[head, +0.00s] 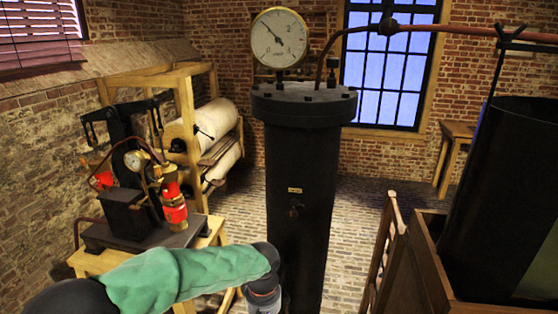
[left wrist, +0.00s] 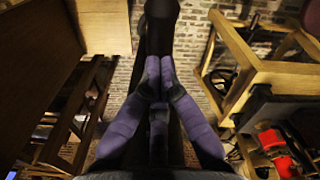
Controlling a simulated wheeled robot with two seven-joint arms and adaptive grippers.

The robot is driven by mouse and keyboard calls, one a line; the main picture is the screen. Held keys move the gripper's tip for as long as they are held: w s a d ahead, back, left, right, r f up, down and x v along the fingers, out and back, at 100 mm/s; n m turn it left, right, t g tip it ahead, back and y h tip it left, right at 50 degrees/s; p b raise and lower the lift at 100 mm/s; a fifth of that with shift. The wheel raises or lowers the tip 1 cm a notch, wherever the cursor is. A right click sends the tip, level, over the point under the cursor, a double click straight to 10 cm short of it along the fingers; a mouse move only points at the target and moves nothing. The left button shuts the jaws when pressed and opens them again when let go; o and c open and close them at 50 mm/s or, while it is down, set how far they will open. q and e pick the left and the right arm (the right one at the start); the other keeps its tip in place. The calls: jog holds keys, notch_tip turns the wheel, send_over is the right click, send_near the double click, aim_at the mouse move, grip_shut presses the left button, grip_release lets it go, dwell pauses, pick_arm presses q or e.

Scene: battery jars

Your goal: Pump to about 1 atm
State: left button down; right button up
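A large round white gauge (head: 279,38) stands on top of a tall black cylinder (head: 297,190). Its needle points up and to the left; a 2 is legible at its upper right, the other marks are not clear. A black hand pump (head: 124,175) with levers, red parts (head: 174,208) and a small gauge (head: 135,160) stands on a wooden stand at the left. My green-sleeved left arm crosses in front of the stand towards the cylinder. In the left wrist view my left gripper (left wrist: 160,68) has its purple fingers together, with nothing visible between them. My right gripper is out of view.
A copper-coloured pipe (head: 440,29) runs from the cylinder top to the right. A wooden crate (head: 428,262) with a large dark vessel (head: 510,190) stands at the right. A wooden rack with white rolls (head: 215,120) is behind the pump. Brick floor is free behind the cylinder.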

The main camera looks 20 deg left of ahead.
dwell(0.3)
pick_arm(q)
notch_tip(320, 180, up, 4)
jog(key=p, duration=0.3)
jog(key=shift+r, duration=0.1)
dwell(0.4)
